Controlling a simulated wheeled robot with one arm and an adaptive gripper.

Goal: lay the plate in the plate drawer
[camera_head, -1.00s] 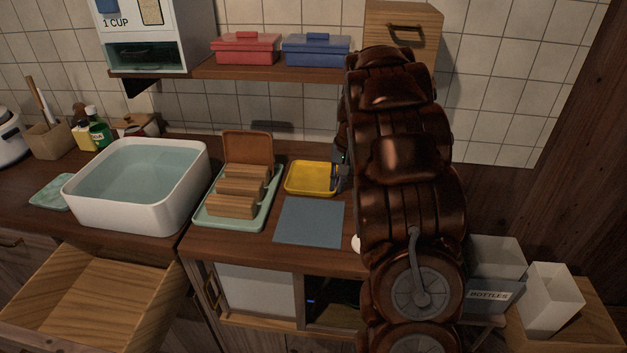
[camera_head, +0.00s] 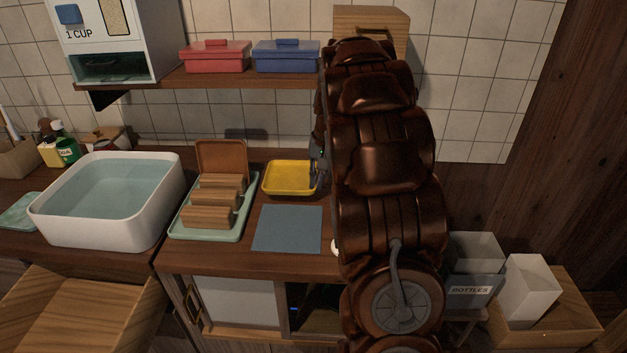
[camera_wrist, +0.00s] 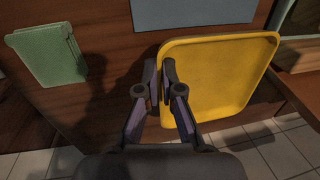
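The yellow square plate (camera_head: 288,178) shows above the back of the counter, just left of my gripper (camera_head: 318,168), which is mostly hidden behind my arm. In the wrist view my gripper (camera_wrist: 160,72) has its fingers close together on either side of the rim of the plate (camera_wrist: 218,75), which sits between them.
A white water basin (camera_head: 105,230) and a green tray (camera_head: 235,232) of wooden pieces stand left of the plate. A blue-grey mat (camera_head: 287,229) lies in front. A shelf (camera_head: 215,77) with boxes hangs above. A green folded item (camera_wrist: 48,55) lies beside my gripper.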

